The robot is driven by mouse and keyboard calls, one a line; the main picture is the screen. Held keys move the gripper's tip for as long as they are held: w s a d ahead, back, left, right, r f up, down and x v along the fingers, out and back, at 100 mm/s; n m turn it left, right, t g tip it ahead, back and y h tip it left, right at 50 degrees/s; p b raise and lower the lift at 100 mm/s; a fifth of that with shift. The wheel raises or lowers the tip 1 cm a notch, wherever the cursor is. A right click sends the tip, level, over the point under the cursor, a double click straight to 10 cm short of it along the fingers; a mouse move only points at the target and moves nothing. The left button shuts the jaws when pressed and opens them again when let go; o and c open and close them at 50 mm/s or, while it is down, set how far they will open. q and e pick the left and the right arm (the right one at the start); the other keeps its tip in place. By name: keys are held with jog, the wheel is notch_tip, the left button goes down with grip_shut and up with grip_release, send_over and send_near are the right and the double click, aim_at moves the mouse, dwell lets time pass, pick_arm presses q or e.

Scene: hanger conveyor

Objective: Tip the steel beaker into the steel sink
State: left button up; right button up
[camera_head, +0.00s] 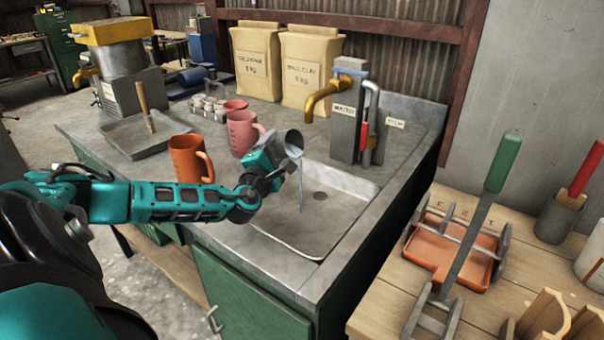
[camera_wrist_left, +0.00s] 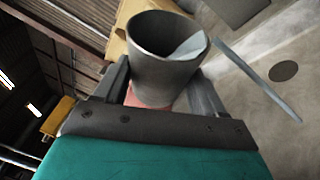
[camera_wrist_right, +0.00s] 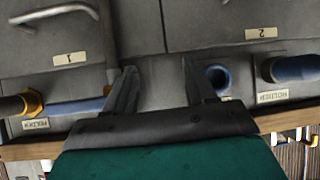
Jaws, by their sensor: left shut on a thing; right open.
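The steel beaker (camera_head: 292,143) is held tilted over the left part of the steel sink (camera_head: 345,182). My left gripper (camera_head: 275,168) is shut on it. In the left wrist view the beaker (camera_wrist_left: 152,80) sits between both fingers, its mouth open to the camera, with pale liquid inside. A thin grey-white stream (camera_head: 301,185) hangs from the lip down towards the basin; it also shows in the left wrist view (camera_wrist_left: 258,80). The drain (camera_head: 320,196) is visible in the basin floor. My right gripper (camera_wrist_right: 160,85) is open and empty, away from the sink.
An orange mug (camera_head: 188,160) and a pink jug (camera_head: 242,133) stand left of the sink. A brass tap (camera_head: 322,100) reaches over its back. Grey panels (camera_wrist_right: 210,22) face my right gripper.

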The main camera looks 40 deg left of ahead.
dwell(0.4)
pick_arm(q)
jog(key=shift+f+m, duration=0.1)
jog(key=shift+m, duration=0.5)
jog(key=shift+d+f+m+t+b, duration=0.2)
jog(key=shift+m+t+b, duration=0.15)
jog(key=shift+m+t, duration=0.2)
dwell(0.5)
jog(key=shift+f+m, duration=0.25)
jog(key=shift+m, duration=0.3)
dwell(0.3)
